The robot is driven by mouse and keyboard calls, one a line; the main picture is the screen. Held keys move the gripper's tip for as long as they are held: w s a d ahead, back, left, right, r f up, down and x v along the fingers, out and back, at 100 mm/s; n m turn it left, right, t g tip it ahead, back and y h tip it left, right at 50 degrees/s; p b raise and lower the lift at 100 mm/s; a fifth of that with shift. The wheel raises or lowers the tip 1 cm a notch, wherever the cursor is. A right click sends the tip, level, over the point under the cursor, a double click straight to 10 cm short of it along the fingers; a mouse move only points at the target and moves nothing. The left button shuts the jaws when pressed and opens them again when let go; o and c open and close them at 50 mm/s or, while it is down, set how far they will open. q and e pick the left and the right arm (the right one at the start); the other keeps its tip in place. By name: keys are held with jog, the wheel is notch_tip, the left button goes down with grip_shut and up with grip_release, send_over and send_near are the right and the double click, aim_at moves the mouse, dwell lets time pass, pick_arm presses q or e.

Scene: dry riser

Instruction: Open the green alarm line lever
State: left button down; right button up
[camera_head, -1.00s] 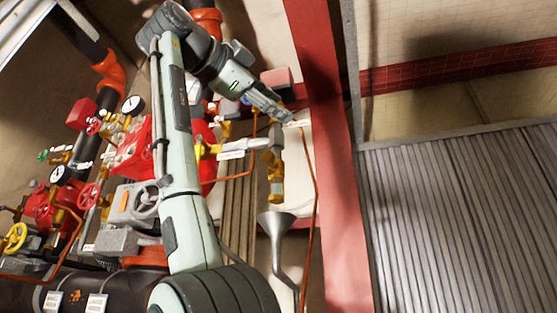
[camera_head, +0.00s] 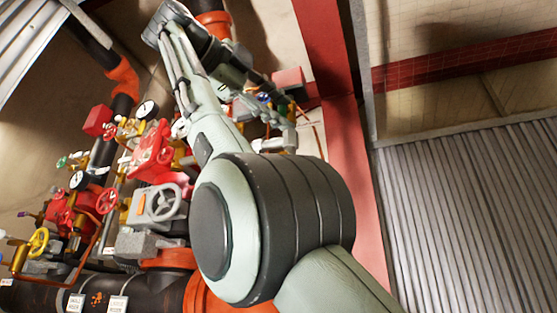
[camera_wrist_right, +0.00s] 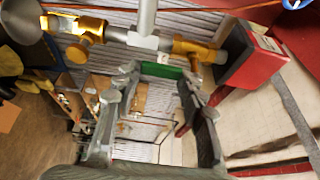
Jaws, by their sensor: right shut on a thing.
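The green alarm line lever (camera_wrist_right: 162,70) shows in the right wrist view as a short green bar on the brass and grey valve pipework (camera_wrist_right: 142,40). My right gripper (camera_wrist_right: 160,84) has its fingers on either side of it, shut on it. In the head view my right arm reaches up and over to the pipework near the red post, and my large arm joint covers much of the middle. A small green spot (camera_head: 283,109) shows there by the gripper, mostly hidden. My left gripper is in neither view.
A red box (camera_wrist_right: 252,58) sits right of the valve in the wrist view. In the head view, red valves and a grey handwheel (camera_head: 163,202) crowd the left. A red post (camera_head: 340,100) stands right of my arm, with a corrugated panel (camera_head: 465,220) beyond.

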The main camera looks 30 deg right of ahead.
dwell(0.3)
jog(key=o, duration=1.2)
jog(key=shift+c, duration=0.2)
